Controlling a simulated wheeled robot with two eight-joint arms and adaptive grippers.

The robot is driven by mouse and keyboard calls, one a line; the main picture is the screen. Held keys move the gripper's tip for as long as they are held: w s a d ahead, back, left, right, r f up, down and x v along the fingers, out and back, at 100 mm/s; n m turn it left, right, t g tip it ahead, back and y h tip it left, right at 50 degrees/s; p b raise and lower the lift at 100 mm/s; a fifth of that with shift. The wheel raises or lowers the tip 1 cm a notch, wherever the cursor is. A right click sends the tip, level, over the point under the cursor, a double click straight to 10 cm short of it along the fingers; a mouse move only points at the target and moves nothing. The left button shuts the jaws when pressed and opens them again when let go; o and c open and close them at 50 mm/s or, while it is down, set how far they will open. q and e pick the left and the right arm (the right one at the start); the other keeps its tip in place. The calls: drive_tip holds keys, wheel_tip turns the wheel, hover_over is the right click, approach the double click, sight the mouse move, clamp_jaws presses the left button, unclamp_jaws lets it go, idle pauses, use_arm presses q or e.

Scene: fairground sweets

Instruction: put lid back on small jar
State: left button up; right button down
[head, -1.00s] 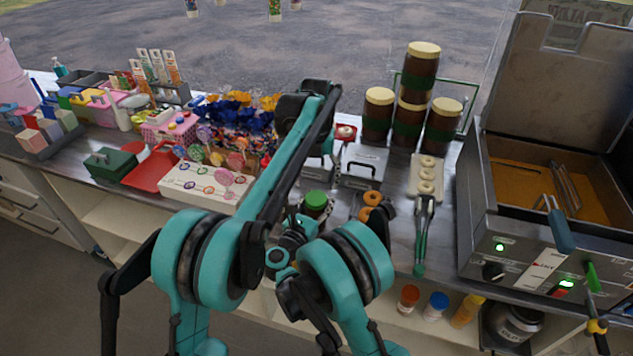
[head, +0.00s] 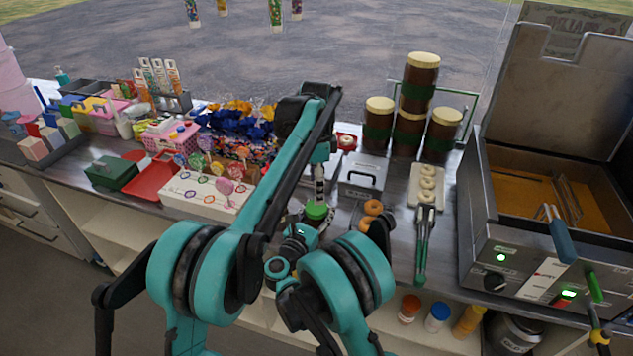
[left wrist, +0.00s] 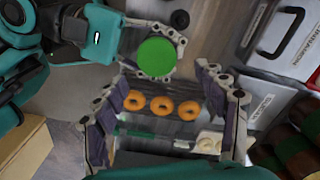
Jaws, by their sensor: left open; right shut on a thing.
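A round green lid (head: 316,211) sits on top of the small jar (head: 318,224), whose dark body is mostly hidden by my right gripper (head: 306,230). The green lid also shows from above in the left wrist view (left wrist: 156,57), with my right gripper's fingers at its sides. My right gripper is shut on the jar; I cannot tell how firmly the lid is seated. My left gripper (head: 320,188) is open and empty just above the lid; its two spread fingers frame the left wrist view (left wrist: 165,85).
Doughnuts (head: 372,208) lie just right of the jar. A grey metal box (head: 362,172) stands behind. Tongs (head: 423,245) and a fryer (head: 545,230) are to the right. A white lollipop stand (head: 205,193) is to the left.

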sight(316, 207)
use_arm(q)
drive_tip(key=n, duration=0.5)
drive_tip(key=shift+r, duration=0.2)
drive_tip(key=n, duration=0.4)
drive_tip(key=shift+s+r+n, duration=0.15)
drive_tip(key=shift+r+n, duration=0.05)
drive_tip(key=shift+n, duration=0.2)
drive_tip(key=n, duration=0.4)
drive_tip(key=shift+r, duration=0.2)
drive_tip(key=n, duration=0.3)
drive_tip(key=shift+s+r+n, duration=0.1)
drive_tip(key=shift+n, duration=0.2)
drive_tip(key=shift+f, duration=4)
